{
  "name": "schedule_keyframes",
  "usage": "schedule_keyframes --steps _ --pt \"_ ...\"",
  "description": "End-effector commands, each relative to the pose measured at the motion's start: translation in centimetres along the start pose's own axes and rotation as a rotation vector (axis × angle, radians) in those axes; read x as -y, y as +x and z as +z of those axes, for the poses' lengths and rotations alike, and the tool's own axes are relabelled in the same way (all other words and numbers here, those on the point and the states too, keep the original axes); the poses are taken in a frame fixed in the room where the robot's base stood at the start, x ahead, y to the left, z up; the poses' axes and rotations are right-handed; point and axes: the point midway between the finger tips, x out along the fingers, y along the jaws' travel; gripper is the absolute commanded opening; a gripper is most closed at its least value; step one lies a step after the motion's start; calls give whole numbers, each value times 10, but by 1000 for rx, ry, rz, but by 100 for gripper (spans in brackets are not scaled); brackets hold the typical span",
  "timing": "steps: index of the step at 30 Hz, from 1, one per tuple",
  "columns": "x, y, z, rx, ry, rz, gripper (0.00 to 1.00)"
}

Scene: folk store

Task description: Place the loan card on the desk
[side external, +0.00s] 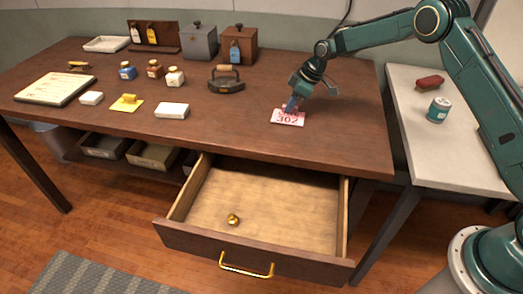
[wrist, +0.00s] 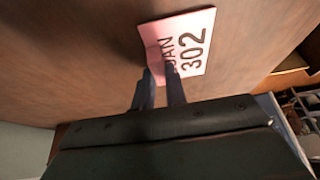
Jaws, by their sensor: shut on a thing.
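The loan card (side external: 289,118) is pink and white with "302" printed on it. It is at the desk's right part, at or just above the wooden top; I cannot tell whether it touches. In the wrist view the card (wrist: 190,45) shows "LOAN 302", partly hidden by my fingers. My gripper (side external: 291,106) is shut on the card's near edge in the wrist view, fingers pointing down at it. The fingertips also show in the wrist view (wrist: 160,73). The desk (side external: 235,135) is dark brown wood.
An open drawer (side external: 262,205) below the desk's front holds a brass knob (side external: 233,219). A black iron (side external: 226,79) stands left of my gripper, with a white box (side external: 172,110) farther left. The desktop around the card is clear.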

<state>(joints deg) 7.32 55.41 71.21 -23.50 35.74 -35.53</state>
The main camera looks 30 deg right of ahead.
Motion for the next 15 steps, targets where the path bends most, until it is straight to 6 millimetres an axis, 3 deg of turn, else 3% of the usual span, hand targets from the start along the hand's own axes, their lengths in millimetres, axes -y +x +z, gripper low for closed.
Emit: schedule_keyframes --steps 5,6,9,15 --pt "0 2 1 0 0 0 0" --pt "0 3 1 0 0 0 15" --pt "0 2 1 0 0 0 35" --pt "0 2 1 0 0 0 35"
